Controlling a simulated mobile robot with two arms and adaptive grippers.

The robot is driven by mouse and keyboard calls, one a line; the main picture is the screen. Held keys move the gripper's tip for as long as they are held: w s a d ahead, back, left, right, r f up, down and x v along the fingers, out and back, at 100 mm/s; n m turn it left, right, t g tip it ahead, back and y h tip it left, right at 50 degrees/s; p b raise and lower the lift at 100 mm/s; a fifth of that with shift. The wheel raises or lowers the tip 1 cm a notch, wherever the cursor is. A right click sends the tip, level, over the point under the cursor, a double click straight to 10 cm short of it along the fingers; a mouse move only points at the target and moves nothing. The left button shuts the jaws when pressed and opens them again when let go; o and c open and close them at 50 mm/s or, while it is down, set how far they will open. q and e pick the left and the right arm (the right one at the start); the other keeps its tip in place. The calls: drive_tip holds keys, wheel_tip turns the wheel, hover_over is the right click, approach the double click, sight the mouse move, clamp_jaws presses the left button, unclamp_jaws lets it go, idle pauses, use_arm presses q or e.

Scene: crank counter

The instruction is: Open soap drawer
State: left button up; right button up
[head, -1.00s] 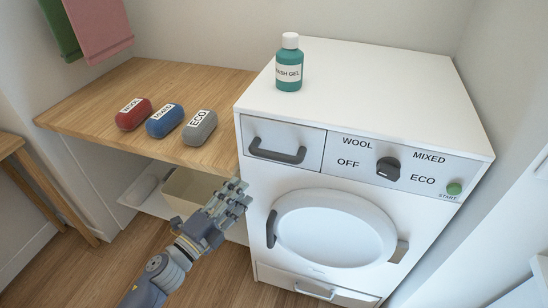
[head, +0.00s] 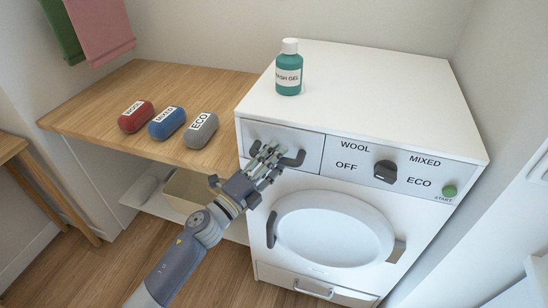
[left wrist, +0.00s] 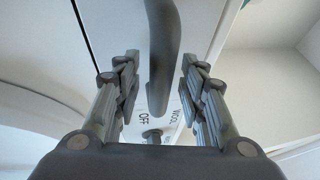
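The soap drawer (head: 312,146) is at the upper left of the washing machine's front, and its face looks flush with the panel. Its dark handle (head: 298,160) is partly hidden behind my left gripper (head: 268,156). The gripper is at the left part of the handle in the head view. In the left wrist view, my left gripper (left wrist: 158,95) has its fingers spread apart, with the dark handle (left wrist: 163,50) running between them. There is a gap on both sides, so the fingers do not appear to touch it. My right gripper is not in view.
A green wash gel bottle (head: 289,72) stands on the white washing machine (head: 385,95). A dark knob (head: 385,171) and a green start button (head: 449,191) are right of the drawer. Red, blue and grey labelled capsules lie on the wooden counter (head: 90,105). The round door (head: 335,235) is below.

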use_arm(q)
drive_tip(key=shift+c, duration=0.3)
clamp_jaws()
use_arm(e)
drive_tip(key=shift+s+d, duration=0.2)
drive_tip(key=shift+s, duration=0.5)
use_arm(q)
drive_tip(key=shift+s, duration=0.1)
